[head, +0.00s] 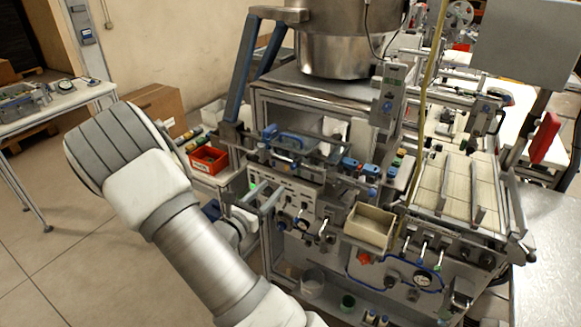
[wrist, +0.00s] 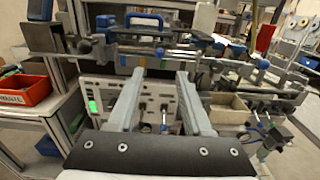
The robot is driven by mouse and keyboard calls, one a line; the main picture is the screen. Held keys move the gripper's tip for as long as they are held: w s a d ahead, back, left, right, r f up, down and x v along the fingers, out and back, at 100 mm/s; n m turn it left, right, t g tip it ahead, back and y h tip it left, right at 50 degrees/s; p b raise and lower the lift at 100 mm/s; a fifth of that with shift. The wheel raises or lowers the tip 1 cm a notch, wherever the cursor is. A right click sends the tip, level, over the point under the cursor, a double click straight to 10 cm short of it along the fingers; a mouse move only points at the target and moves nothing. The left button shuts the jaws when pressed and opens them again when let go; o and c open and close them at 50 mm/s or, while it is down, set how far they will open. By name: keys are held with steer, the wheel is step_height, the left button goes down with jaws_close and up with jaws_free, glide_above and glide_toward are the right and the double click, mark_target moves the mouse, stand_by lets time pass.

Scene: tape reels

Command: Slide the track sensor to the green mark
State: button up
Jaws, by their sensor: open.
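My gripper (wrist: 160,76) is open and empty in the wrist view, its two grey fingers pointing at the front of the machine. In the head view my gripper (head: 262,203) is in front of the machine's left side, partly hidden by my arm. A small bright green patch (wrist: 92,106) is on the panel left of the fingers; it also shows in the head view (head: 253,187). A horizontal rail with blue fittings (wrist: 145,20) runs above the fingertips; the blue fittings also show in the head view (head: 285,138). I cannot tell which fitting is the track sensor.
A red bin (head: 208,159) stands on a shelf at the machine's left. A beige open box (head: 370,226) is mounted on the machine's front. A steel bowl (head: 334,52) sits on top. The floor at the left (head: 70,265) is clear.

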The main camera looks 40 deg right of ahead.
mark_target(291, 168)
steer(key=p+x, duration=0.1)
steer(key=x, duration=1)
steer(key=shift+p, duration=0.35)
jaws_close()
stand_by(0.7)
